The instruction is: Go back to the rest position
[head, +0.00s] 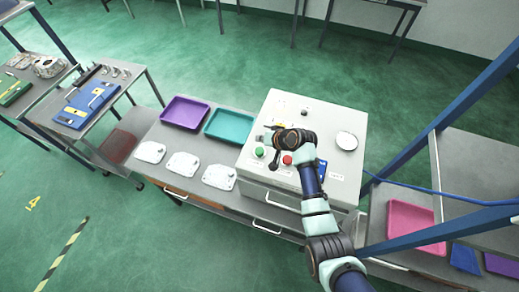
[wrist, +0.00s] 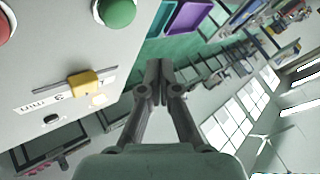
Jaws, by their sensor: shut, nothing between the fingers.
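My gripper (wrist: 158,70) is shut and empty, its two fingers pressed together in the wrist view. In the head view my arm reaches over the grey-white control box (head: 345,185), and my dark wrist hangs above its top; the fingertips are hard to make out there. In the wrist view the fingers are beside the box's panel, apart from it as far as I can tell.
The box carries a green button (head: 258,152), a red button (head: 287,160), a yellow slider knob (wrist: 85,83) and a pale round disc (head: 346,140). Purple (head: 185,111) and teal (head: 229,125) trays and white plates (head: 182,164) lie left. A blue frame post (head: 450,115) stands right.

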